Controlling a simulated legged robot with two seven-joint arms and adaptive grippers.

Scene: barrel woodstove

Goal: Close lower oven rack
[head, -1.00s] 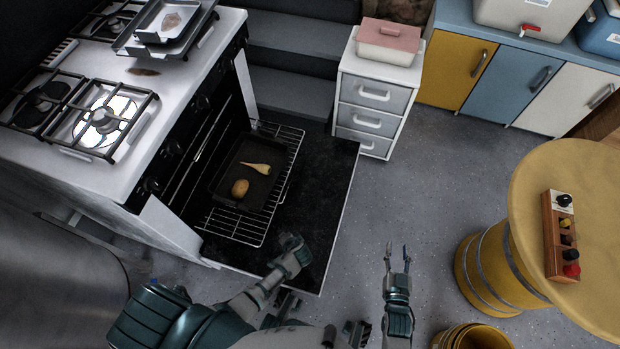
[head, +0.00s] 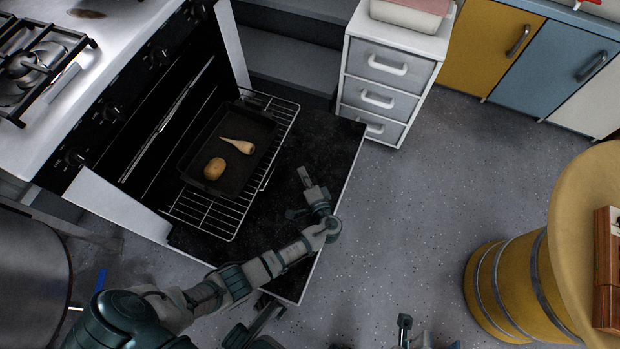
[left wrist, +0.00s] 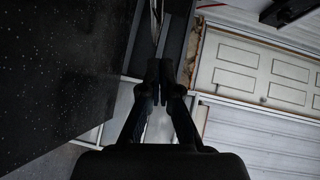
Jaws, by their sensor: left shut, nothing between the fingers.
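The lower oven rack (head: 205,219) is a wire rack pulled out of the oven over the lowered black oven door (head: 330,150). A dark baking tray (head: 262,130) rests on it, holding a brown potato (head: 214,169) and a pale parsnip (head: 238,146). My left gripper (head: 305,175) is over the door, to the right of the rack and apart from it. It is shut and empty; its fingers meet in the left wrist view (left wrist: 166,72). My right gripper (head: 405,328) shows only partly at the bottom edge, over the floor; its jaw state is unclear.
The stove top (head: 95,60) is at the upper left. A white drawer unit (head: 388,75) stands beyond the door. A yellow barrel table (head: 515,280) stands at the right. The grey floor between is clear.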

